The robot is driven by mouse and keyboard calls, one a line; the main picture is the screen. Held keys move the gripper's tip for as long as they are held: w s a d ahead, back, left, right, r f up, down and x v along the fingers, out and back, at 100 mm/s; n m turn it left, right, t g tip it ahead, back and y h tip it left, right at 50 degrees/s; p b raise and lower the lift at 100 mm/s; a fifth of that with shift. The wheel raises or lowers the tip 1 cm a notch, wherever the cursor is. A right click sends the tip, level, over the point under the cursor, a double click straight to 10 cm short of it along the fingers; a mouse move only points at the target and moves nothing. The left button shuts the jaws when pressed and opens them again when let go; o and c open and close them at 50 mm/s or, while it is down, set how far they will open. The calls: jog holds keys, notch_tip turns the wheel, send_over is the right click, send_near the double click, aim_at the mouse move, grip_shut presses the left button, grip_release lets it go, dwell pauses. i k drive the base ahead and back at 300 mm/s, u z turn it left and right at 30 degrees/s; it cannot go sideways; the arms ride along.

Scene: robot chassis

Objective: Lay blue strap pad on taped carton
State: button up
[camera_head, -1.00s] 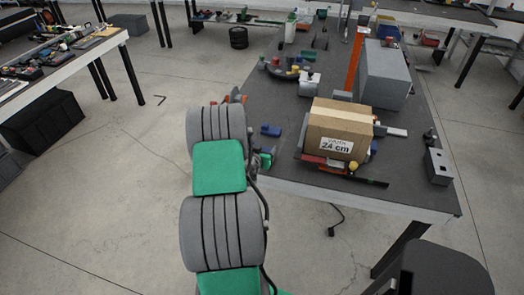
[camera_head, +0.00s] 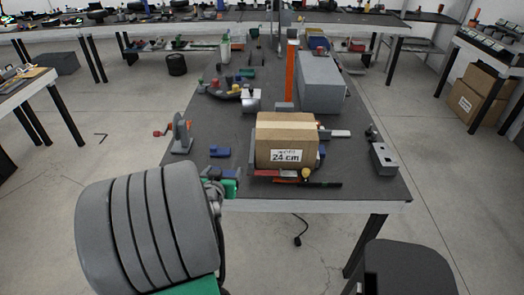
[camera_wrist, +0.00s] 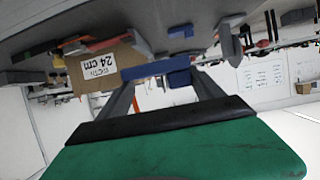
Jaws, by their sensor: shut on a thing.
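The taped carton (camera_head: 268,150) is a brown box with a pale tape band over its top and a white "24 cm" label. It lies near the front edge of the table. In the wrist view the carton (camera_wrist: 122,62) appears upside down at the upper left. My gripper (camera_wrist: 158,80) is shut on the blue strap pad (camera_wrist: 150,69), a blue bar across its fingertips. The pad is apart from the carton. In the head view my green gripper (camera_head: 229,187) is at the table's front edge, left of the carton, and partly hidden by my arm.
Another blue piece (camera_head: 220,152) lies on the table left of the carton. A grey-and-red clamp-like tool (camera_head: 182,133) stands at the left edge. A grey box (camera_head: 321,84) and an orange post (camera_head: 292,70) stand behind the carton. A grey block (camera_head: 383,159) is at right.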

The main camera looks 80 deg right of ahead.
aim_at(285, 114)
jog(key=z, duration=2.85)
